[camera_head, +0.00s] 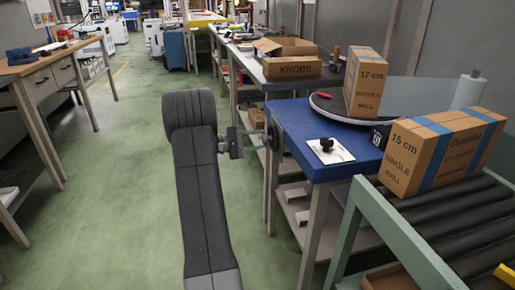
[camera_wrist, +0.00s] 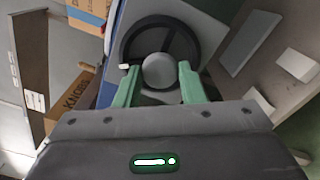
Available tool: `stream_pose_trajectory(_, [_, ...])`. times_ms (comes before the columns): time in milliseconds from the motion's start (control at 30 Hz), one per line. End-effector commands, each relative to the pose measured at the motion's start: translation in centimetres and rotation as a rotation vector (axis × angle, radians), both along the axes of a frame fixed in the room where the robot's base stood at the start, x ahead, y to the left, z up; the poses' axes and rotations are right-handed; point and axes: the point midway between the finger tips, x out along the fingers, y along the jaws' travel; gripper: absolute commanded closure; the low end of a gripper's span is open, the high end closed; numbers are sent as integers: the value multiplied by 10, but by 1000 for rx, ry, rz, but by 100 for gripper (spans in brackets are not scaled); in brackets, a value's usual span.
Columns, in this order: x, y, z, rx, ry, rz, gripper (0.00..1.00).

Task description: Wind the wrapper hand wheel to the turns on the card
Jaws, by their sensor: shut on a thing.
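The dark hand wheel (camera_wrist: 184,38) with spokes is on the side of the blue wrapper table (camera_head: 300,122); in the head view my arm mostly hides it. My gripper (camera_wrist: 158,76) has its green fingers on either side of a round grey knob (camera_wrist: 158,70) in front of the wheel and is shut on it. The gripper also shows at the table's left side in the head view (camera_head: 256,140). A carton (camera_head: 366,84) marked 17 cm, single wall, stands on the round turntable (camera_head: 328,104). A small dark sign (camera_head: 378,138) with a white mark sits at the table edge.
A white plate with a black knob (camera_head: 327,145) lies on the table. A blue-striped carton (camera_head: 445,150) marked 15 cm is on the roller conveyor (camera_head: 470,235) at right. The green floor at left is clear.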

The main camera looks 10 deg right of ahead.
Motion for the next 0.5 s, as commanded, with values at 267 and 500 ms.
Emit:
stream_pose_trajectory(267, [0, 0, -5, 10, -263, 0, 87])
stream_pose_trajectory(500, [0, 0, -3, 18, -489, 0, 87])
